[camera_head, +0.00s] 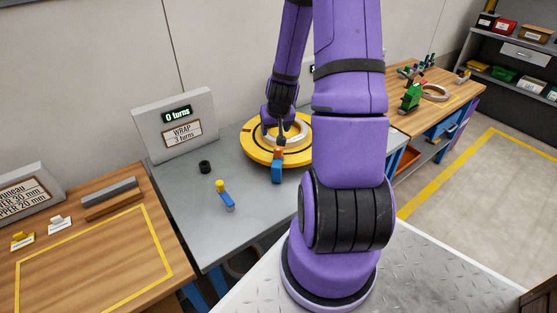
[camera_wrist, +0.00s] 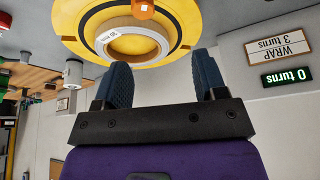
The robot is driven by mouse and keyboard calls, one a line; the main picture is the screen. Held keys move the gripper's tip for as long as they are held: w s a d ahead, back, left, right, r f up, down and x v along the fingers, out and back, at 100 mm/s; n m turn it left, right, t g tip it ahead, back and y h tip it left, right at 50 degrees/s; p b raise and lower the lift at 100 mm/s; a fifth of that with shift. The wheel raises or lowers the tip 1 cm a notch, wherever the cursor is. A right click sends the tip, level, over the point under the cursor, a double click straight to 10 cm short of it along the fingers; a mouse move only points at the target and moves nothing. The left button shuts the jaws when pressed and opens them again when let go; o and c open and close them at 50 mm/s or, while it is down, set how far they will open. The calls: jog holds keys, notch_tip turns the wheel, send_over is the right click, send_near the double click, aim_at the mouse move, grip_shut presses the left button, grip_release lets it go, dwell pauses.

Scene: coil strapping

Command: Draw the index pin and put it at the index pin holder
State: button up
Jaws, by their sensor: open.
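The index pin, as far as I can tell, is the orange knob (camera_head: 278,153) on top of a blue upright block (camera_head: 276,173) at the front edge of the yellow turntable (camera_head: 249,141). The orange knob also shows at the top edge of the wrist view (camera_wrist: 142,8). My gripper (camera_head: 280,142) is close above the knob in the head view; its open, empty fingers (camera_wrist: 163,62) show apart in the wrist view. A small black cup (camera_head: 205,166) on the grey table may be the pin holder; no label shows.
A pale ring coil (camera_head: 296,137) lies on the turntable. A blue piece with a yellow top (camera_head: 225,195) stands on the grey table (camera_head: 235,240). A sign with a "0 turns" display (camera_head: 177,114) stands behind. My arm hides the table's right part.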

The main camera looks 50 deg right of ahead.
aim_at(278, 148)
jog(key=shift+m, duration=0.3)
jog(key=shift+s+d+f+x, duration=0.1)
jog(key=shift+s+d+x, duration=0.25)
jog(key=shift+x, duration=1.85)
jog(key=shift+s+d+f+x, duration=0.1)
jog(key=shift+s+x, duration=0.35)
jog(key=shift+x, duration=1.8)
jog(key=shift+s+d+f+x, duration=0.1)
jog(key=shift+s+d+x, duration=0.2)
jog(key=shift+x, duration=1.9)
grip_shut()
jog(key=shift+r, duration=0.15)
